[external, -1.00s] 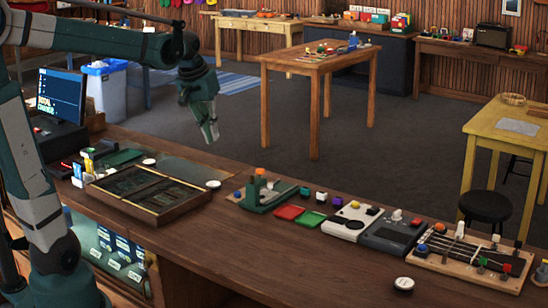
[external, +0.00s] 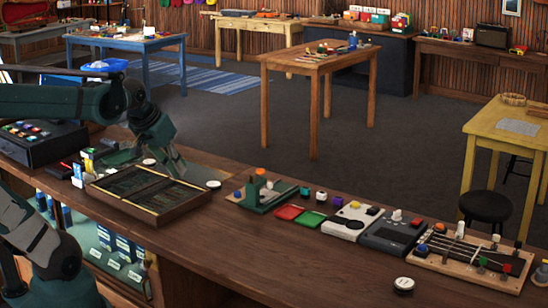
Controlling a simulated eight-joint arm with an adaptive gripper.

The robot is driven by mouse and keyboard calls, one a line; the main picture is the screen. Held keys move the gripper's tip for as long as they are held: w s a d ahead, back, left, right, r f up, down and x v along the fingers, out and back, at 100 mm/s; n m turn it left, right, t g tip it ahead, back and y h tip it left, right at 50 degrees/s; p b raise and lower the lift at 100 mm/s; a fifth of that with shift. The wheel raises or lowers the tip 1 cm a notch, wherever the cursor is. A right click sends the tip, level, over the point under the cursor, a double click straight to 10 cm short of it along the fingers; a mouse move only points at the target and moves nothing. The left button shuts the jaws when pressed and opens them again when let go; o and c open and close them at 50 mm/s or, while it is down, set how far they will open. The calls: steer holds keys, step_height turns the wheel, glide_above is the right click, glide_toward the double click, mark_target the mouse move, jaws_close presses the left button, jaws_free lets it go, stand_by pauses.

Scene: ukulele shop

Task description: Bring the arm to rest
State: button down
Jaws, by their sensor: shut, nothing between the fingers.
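My gripper (external: 174,165) is at the left of the picture, pointing down over the back edge of a dark wooden tray-like case (external: 150,220) on the long brown counter (external: 262,238). Its fingers are closed with nothing held. I cannot tell how far above the counter the tips are. My arm reaches in from the left edge, folded low, and hides part of the counter behind it.
Right of the case stand a green fixture (external: 262,197), red (external: 289,212) and green (external: 312,219) pads, a white device (external: 350,220), a dark grey device (external: 390,236) and a stringed board (external: 472,258). The counter's front middle is bare.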

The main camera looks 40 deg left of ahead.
steer(key=s+f+t, duration=0.1)
steer(key=s+f, duration=0.3)
steer(key=shift+s+m, duration=0.3)
steer(key=shift+s, duration=0.1)
